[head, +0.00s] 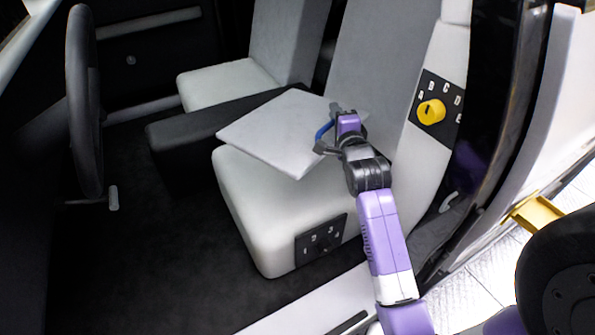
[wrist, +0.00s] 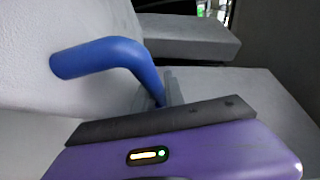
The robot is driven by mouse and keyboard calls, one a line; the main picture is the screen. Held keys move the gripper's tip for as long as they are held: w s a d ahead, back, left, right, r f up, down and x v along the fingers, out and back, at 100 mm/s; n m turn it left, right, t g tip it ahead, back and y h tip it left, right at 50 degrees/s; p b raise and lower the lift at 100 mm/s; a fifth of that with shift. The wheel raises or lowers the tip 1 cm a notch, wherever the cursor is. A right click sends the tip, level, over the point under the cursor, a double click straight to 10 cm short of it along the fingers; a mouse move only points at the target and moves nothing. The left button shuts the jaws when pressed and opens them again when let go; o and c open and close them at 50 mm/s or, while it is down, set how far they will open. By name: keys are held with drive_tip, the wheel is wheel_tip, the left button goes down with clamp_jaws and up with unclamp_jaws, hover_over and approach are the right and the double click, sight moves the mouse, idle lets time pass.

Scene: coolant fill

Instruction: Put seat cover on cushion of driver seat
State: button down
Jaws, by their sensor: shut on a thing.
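The seat cover (head: 275,130) is a flat, light grey square panel with a blue handle (head: 323,131) near its backrest side. It is over the driver seat cushion (head: 262,200) and turned relative to it, its left corner reaching over the dark console. I cannot tell whether it touches the cushion. My gripper (head: 335,122) is at the handle, shut on the seat cover by it. The wrist view shows the bent blue handle (wrist: 110,55) at the grey fingers (wrist: 165,90), with a grey flat surface beyond. The gripper body hides part of the cushion and cover.
The driver backrest (head: 375,70) rises behind the cover. A dark console (head: 180,145) separates it from the passenger seat (head: 225,85). A steering wheel (head: 83,100) is at left. A yellow knob (head: 431,111) is on the backrest side, and a dial panel (head: 320,241) on the cushion side.

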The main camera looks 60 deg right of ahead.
drive_tip(key=shift+s+f+t+b, duration=0.1)
drive_tip(key=shift+f+t+b, duration=0.2)
drive_tip(key=shift+b, duration=0.55)
drive_tip(key=b, duration=0.6)
hover_over(328, 183)
drive_tip(key=f, duration=1.9)
drive_tip(key=shift+d+f, duration=0.15)
drive_tip(key=shift+d, duration=0.1)
drive_tip(key=c, duration=1.8)
unclamp_jaws()
drive_tip(key=shift+f, duration=0.1)
drive_tip(key=shift+c, duration=0.2)
drive_tip(key=o, duration=0.4)
drive_tip(key=shift+o, duration=0.2)
drive_tip(key=shift+a, duration=0.1)
